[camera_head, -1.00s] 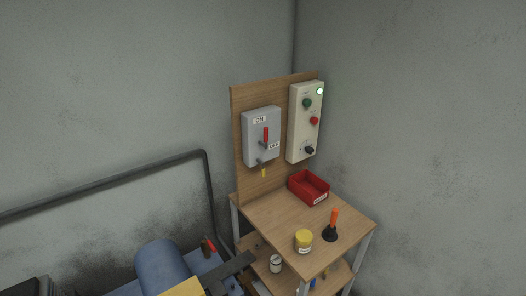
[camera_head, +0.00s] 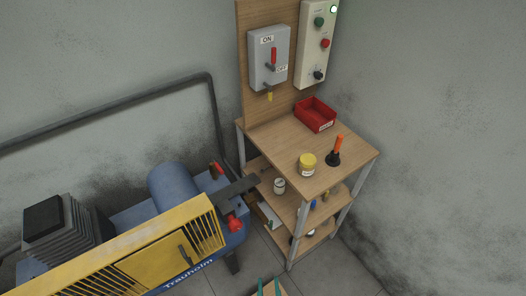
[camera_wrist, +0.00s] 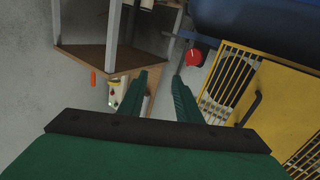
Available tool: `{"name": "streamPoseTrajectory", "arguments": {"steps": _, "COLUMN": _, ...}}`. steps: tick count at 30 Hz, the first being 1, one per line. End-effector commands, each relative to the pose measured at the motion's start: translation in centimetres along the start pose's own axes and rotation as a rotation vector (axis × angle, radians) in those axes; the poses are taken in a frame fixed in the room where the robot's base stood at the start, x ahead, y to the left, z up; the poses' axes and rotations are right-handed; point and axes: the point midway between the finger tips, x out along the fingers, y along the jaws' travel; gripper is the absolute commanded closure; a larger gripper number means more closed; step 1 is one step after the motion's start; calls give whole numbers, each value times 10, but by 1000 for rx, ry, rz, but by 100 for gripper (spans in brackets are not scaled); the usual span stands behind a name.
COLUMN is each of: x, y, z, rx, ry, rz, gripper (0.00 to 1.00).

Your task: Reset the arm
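My gripper (camera_wrist: 160,90) shows in the wrist view with two green fingers spread apart and nothing between them, so it is open. Its fingertips also show at the bottom edge of the head view (camera_head: 269,287). The rest of my arm is out of the head view. The gripper is in front of the wooden shelf unit and the yellow-caged compressor (camera_head: 165,255), apart from both.
The shelf unit (camera_head: 290,143) bears a red bin (camera_head: 315,115), a yellow-lidded jar (camera_head: 307,164) and an orange-handled tool (camera_head: 338,148). A grey ON/OFF switch box (camera_head: 262,62) and a control box (camera_head: 313,45) hang on the board behind. Floor (camera_head: 325,275) is clear at lower right.

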Motion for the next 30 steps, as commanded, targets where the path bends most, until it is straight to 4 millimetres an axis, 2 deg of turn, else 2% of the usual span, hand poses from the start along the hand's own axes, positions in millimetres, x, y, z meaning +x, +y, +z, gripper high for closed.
{"name": "streamPoseTrajectory", "arguments": {"steps": 1, "x": -13, "y": -2, "z": -10, "rx": 5, "ry": -10, "rz": 10, "gripper": 69}}
{"name": "streamPoseTrajectory", "arguments": {"steps": 6, "x": -47, "y": -4, "z": -43, "rx": 23, "ry": -47, "rz": 47, "gripper": 69}}
{"name": "streamPoseTrajectory", "arguments": {"steps": 15, "x": -99, "y": -7, "z": -102, "rx": 68, "ry": -145, "rz": 77, "gripper": 69}}
{"name": "streamPoseTrajectory", "arguments": {"steps": 22, "x": -121, "y": -10, "z": -135, "rx": 100, "ry": -213, "rz": 70, "gripper": 69}}
{"name": "streamPoseTrajectory", "arguments": {"steps": 30, "x": -126, "y": -13, "z": -144, "rx": 108, "ry": -233, "rz": 65, "gripper": 69}}
